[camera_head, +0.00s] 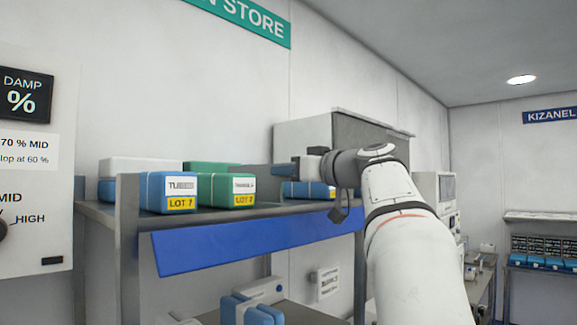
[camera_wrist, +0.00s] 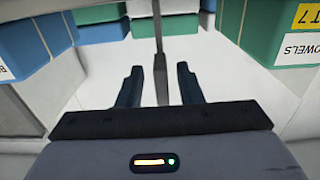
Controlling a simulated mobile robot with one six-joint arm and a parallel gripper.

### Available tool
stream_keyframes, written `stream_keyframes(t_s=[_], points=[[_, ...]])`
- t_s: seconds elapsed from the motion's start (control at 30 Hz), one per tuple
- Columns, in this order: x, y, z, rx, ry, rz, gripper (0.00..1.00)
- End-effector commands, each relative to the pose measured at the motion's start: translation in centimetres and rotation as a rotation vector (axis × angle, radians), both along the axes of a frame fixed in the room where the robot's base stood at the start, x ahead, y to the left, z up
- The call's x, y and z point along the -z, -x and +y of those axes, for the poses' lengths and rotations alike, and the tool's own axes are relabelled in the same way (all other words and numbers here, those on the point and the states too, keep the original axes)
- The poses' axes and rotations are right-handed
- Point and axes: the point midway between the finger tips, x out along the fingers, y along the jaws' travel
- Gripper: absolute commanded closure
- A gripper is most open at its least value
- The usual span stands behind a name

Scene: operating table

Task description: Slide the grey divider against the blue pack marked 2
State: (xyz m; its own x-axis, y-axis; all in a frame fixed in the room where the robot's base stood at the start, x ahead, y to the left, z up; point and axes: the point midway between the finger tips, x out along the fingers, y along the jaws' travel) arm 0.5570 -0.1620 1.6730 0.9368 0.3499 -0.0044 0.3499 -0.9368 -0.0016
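A thin grey divider (camera_wrist: 161,78) stands edge-on in the wrist view. My gripper (camera_wrist: 159,72) is open, with one dark finger on each side of the divider and a visible gap on both sides. In the head view my gripper (camera_head: 283,170) reaches in over the shelf from the right. A blue pack (camera_head: 308,190) lies under and behind it, partly hidden. Another blue pack (camera_head: 166,192), labelled TUBES and LOT 7, stands at the left of the shelf. I cannot read a 2 on any pack.
A green pack (camera_head: 226,189) marked LOT 7 stands beside the left blue pack on the shelf (camera_head: 280,210). In the wrist view blue packs (camera_wrist: 45,40) are at the left, and a green pack (camera_wrist: 270,38) is at the right. A blue strip (camera_head: 250,240) runs along the shelf front.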

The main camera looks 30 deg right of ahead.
Motion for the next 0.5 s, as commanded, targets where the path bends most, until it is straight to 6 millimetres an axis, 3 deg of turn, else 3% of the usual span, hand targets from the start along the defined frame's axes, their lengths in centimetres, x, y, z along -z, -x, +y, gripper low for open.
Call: stream_keyframes(t_s=[0.4, 0.5], points=[[-0.07, -0.77, 0.17, 0.004, 0.000, -0.002, 0.67], [0.05, -1.09, 0.29, 0.004, 0.001, 0.000, 0.75]])
